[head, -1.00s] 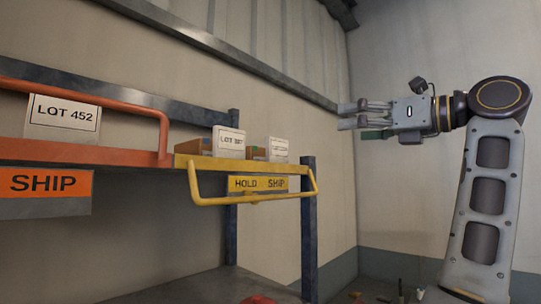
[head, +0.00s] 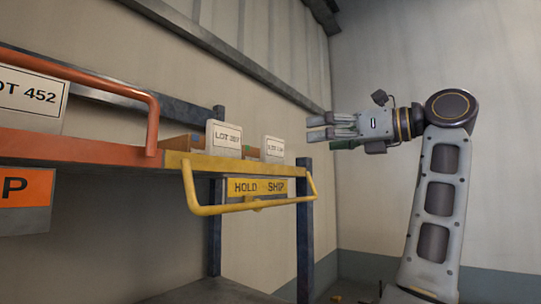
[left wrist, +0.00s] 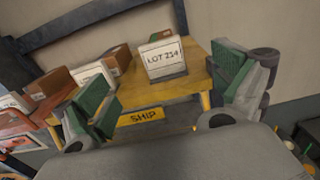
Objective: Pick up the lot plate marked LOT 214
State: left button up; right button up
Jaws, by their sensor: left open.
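The white plate marked LOT 214 (left wrist: 163,58) stands upright on the yellow shelf (left wrist: 203,80) in the left wrist view, near the shelf's end. It lies ahead of and between the two green-padded fingers, apart from both. In the head view, the farther white plate (head: 275,149) on the yellow shelf seems to be the same one; its print is too small to read. My left gripper (head: 312,128) is open and empty, to the right of that plate and a little higher in the picture. It also shows in the left wrist view (left wrist: 165,84). My right gripper is not in view.
Another white plate (head: 224,137) stands nearer on the yellow shelf, with brown boxes (left wrist: 56,82) behind. An orange shelf (head: 80,147) with plate LOT 452 (head: 35,96) adjoins at left.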

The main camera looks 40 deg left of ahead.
aim_at(276, 142)
pick_arm(q)
jog(key=shift+d, duration=0.2)
jog(key=a, duration=0.6)
jog(key=s+a+p, duration=0.1)
jog(key=a, duration=0.2)
jog(key=shift+d, duration=0.1)
